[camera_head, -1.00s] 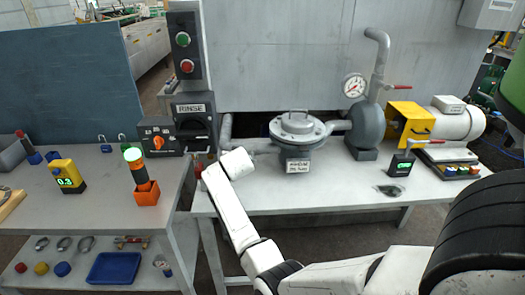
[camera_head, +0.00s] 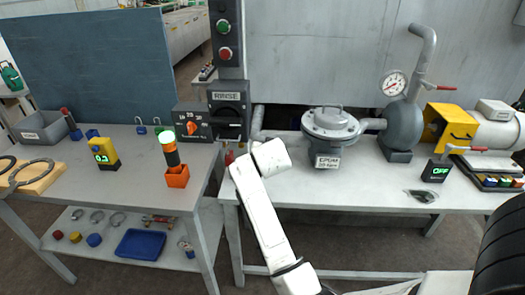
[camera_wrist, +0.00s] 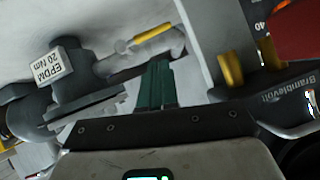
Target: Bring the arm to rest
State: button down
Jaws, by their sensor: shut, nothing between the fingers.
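My white arm (camera_head: 262,215) reaches up from the bottom of the head view to the front left of the right bench. My gripper itself is hidden behind the arm there. In the wrist view my gripper (camera_wrist: 157,85) shows two dark green fingers pressed together, with nothing between them. A grey flanged housing with an EPDM label (camera_wrist: 52,66) lies left of the fingers in that view.
The RINSE switch box (camera_head: 229,108) stands on a post behind the arm. The flanged vessel (camera_head: 331,130), gauge (camera_head: 395,84) and yellow-guarded motor (camera_head: 450,128) stand on the right bench. An orange-based beacon (camera_head: 172,160) stands on the left bench. The right bench's front strip is mostly clear.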

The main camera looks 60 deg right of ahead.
jog(key=shift+s+a+r, duration=0.1)
jog(key=shift+a, duration=0.05)
jog(key=s+a+f+n+g+y, duration=0.1)
jog(key=s+a+f+n+y, duration=0.15)
jog(key=s+a+f, duration=0.4)
jog(key=s+a+f+n+y, duration=0.15)
jog(key=a+f+n, duration=0.25)
jog(key=a, duration=0.6)
jog(key=s+a+f+n+g+y, duration=0.1)
jog(key=s+a+f+n+y, duration=0.3)
jog(key=a, duration=0.5)
jog(key=s+a+f+n+g+y, duration=0.1)
jog(key=s+a+f+n+g, duration=0.1)
jog(key=s+a, duration=0.5)
jog(key=shift+s+a+f+n, duration=0.4)
jog(key=shift+s+f+n, duration=0.3)
jog(key=shift+n, duration=0.15)
